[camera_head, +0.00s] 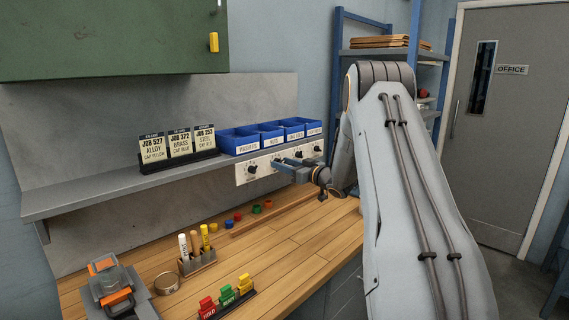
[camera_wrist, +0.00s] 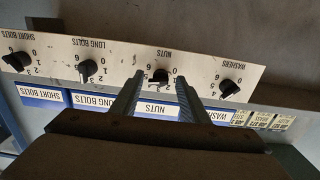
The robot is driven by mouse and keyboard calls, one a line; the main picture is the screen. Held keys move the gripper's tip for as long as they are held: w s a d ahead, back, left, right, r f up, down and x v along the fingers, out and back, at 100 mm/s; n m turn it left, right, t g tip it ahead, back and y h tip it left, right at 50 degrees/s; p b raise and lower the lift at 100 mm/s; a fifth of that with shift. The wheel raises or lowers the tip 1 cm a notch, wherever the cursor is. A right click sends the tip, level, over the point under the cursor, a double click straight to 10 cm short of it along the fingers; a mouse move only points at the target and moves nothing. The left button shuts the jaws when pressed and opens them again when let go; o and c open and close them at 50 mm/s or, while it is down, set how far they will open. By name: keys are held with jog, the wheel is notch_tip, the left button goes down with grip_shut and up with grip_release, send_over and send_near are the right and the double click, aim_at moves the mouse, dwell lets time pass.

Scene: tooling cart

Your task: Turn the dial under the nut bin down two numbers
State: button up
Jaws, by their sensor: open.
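The nut bin (camera_head: 270,138) is a blue bin labelled NUTS on the shelf. The dial under it is a black knob (camera_wrist: 161,76) on a pale panel, beside the word NUTS in the wrist view, which is upside down. Numbers ring the dial, but its exact setting is too small to read surely. My gripper (camera_wrist: 159,84) is open, with one finger to each side of the nut dial; contact cannot be told. In the head view my gripper (camera_head: 281,162) is at the panel and hides the nut dial.
The panel (camera_head: 242,177) also carries dials for washers (camera_wrist: 229,88), long bolts (camera_wrist: 87,69) and short bolts (camera_wrist: 18,61). Job cards (camera_head: 180,145) stand on the shelf (camera_head: 75,197) left of the bins. The wooden bench (camera_head: 285,255) below holds markers, caps and colored blocks.

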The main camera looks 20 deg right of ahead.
jog(key=shift+w, duration=0.1)
jog(key=c, duration=1)
jog(key=shift+o, duration=0.2)
